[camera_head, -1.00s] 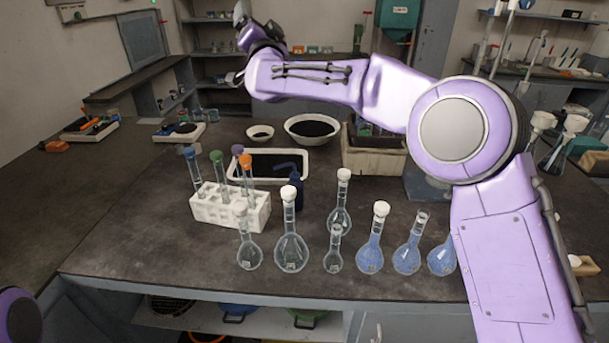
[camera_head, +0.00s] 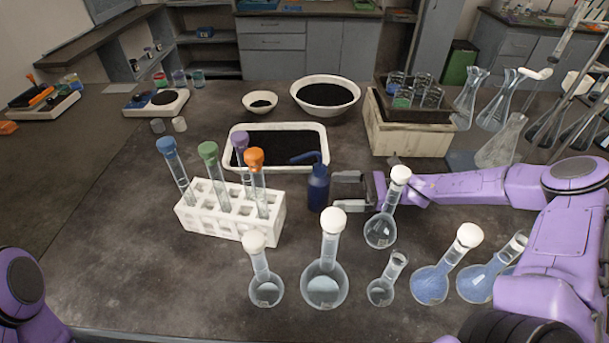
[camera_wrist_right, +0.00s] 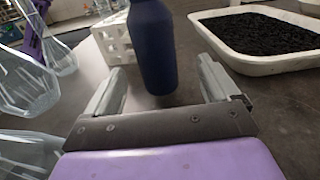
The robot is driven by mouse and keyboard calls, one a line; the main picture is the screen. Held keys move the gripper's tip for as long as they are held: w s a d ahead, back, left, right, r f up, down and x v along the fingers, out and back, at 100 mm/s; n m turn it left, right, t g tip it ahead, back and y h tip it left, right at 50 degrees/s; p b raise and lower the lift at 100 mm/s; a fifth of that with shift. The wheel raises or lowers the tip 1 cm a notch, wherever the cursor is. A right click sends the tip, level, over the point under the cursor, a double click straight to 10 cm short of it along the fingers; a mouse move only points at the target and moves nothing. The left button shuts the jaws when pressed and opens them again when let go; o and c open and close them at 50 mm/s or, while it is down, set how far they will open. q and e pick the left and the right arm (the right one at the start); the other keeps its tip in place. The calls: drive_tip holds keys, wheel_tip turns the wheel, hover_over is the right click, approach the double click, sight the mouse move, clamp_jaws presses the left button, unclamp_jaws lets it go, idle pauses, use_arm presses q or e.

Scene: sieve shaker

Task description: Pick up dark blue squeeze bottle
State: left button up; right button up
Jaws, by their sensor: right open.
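The dark blue squeeze bottle (camera_head: 318,188) stands upright on the dark bench, its bent spout pointing left toward the tray. In the right wrist view the bottle (camera_wrist_right: 153,45) stands between the lines of the two fingers, at or just past their tips; I cannot tell whether they touch it. My right gripper (camera_head: 338,190) is open, low over the bench on the bottle's right side. It also shows in the right wrist view (camera_wrist_right: 162,80), with nothing gripped. Only purple parts of my left arm show at the lower left; the left gripper is not seen.
A white rack (camera_head: 228,219) with several capped tubes stands left of the bottle. A white tray (camera_head: 276,128) of black grains lies behind it. A white-stoppered flask (camera_head: 381,230) stands close in front of my right gripper. More flasks line the front; a crate (camera_head: 408,140) stands behind right.

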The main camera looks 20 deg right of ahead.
sight(318, 191)
drive_tip(key=shift+s+a+m, duration=0.25)
drive_tip(key=shift+m, duration=0.05)
drive_tip(key=shift+a+b, duration=0.4)
drive_tip(key=shift+b, duration=0.05)
drive_tip(key=b+x, duration=0.1)
drive_tip(key=x, duration=0.1)
drive_tip(key=b+x, duration=0.1)
drive_tip(key=x, duration=0.2)
drive_tip(key=shift+w+a+f, duration=0.15)
drive_tip(key=shift+w, duration=0.25)
drive_tip(key=shift+a, duration=0.1)
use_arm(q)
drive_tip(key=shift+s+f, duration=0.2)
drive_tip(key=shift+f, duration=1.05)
use_arm(e)
drive_tip(key=c, duration=0.6)
